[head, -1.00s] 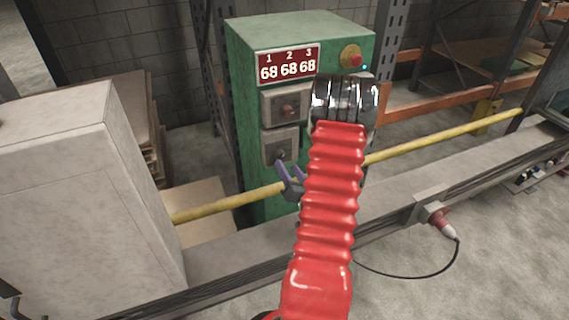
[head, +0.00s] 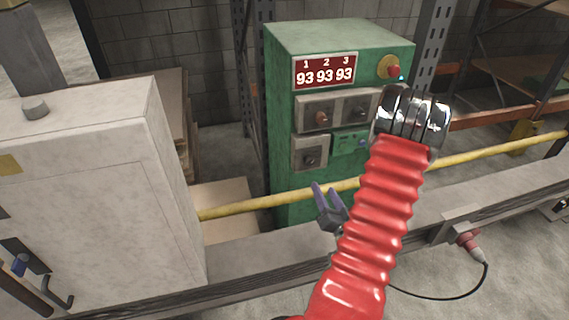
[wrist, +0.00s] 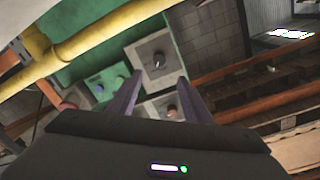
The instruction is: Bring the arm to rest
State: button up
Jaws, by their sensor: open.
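My gripper (head: 326,194) is in the middle of the head view, at the end of my red ribbed arm. Its two purple fingers are apart with nothing between them. They point up toward the green control cabinet (head: 280,130), in front of the yellow rail (head: 250,204). In the wrist view my gripper (wrist: 158,100) shows both fingers spread. The cabinet's grey knob boxes (wrist: 155,62) lie beyond the fingertips, and I see no contact. The arm covers part of the cabinet's right side in the head view.
The cabinet's red display (head: 324,71) reads 93 93 93. A pale grey cabinet (head: 85,200) stands at the left. A red plug (head: 468,241) with a black cable sits on the low grey beam (head: 250,262). Shelving is behind at the right.

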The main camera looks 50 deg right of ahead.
jog(key=w+a+r+n+g+y, duration=0.1)
jog(key=w+a+r+n+y, duration=0.15)
jog(key=w, duration=0.35)
jog(key=w+a+r+n+g+y, duration=0.1)
jog(key=w+a+r+n+g, duration=0.15)
jog(key=w, duration=0.25)
jog(key=w+a+r+n+g, duration=0.25)
jog(key=a+r, duration=0.45)
jog(key=a, duration=0.4)
jog(key=s+a+r+n+g+y, duration=0.1)
jog(key=s+a+r+y, duration=0.1)
jog(key=s+a, duration=0.3)
jog(key=s+a+r+n+g+y, duration=0.1)
jog(key=s+a+r, duration=0.3)
jog(key=a, duration=0.8)
jog(key=s+a+r+n+g+y, duration=0.1)
jog(key=s+a+r+n+y, duration=0.2)
jog(key=s+a, duration=0.3)
jog(key=a, duration=0.3)
jog(key=shift+a+r+n, duration=0.1)
jog(key=shift+n, duration=0.15)
